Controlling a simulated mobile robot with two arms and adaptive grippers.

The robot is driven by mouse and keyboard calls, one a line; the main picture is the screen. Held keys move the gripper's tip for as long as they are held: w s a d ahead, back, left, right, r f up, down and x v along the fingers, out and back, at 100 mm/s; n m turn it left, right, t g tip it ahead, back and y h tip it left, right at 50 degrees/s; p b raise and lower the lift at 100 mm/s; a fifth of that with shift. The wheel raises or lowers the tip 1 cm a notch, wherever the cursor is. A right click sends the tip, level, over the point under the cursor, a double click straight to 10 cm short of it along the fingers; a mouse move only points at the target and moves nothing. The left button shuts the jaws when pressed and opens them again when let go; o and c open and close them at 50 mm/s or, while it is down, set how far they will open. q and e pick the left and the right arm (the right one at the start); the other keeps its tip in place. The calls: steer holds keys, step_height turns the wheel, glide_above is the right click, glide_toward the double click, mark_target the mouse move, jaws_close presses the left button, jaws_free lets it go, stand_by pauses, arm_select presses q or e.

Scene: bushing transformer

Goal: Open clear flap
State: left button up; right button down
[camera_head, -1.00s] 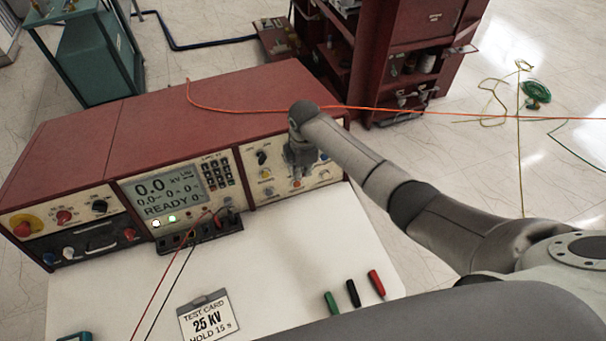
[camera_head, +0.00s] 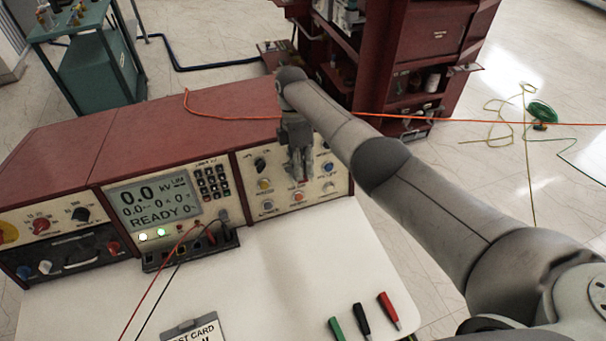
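A red-topped test console (camera_head: 190,125) stands on the white table, with a display reading 0.0 kV and READY. Its right control panel (camera_head: 330,184) carries several coloured buttons and knobs, including an orange-red one (camera_head: 298,196) at the lower middle. My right gripper (camera_head: 301,177) points down in front of this panel, just above the orange-red button. Contact cannot be told. Its fingers look close together and small, so their opening is unclear. I cannot make out a clear flap; it may be too transparent or hidden by the gripper. My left gripper is not in view.
An orange cable (camera_head: 235,118) runs over the console top and behind my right arm. A test card (camera_head: 195,332) and green, black and red pen-like items (camera_head: 362,318) lie on the white table (camera_head: 290,285). Red and black leads (camera_head: 160,290) cross its left part.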

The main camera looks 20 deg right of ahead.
stand_by(0.3)
steer(key=c, duration=1.7)
jaws_free()
steer(key=shift+r, duration=0.1)
steer(key=shift+v, duration=3.7)
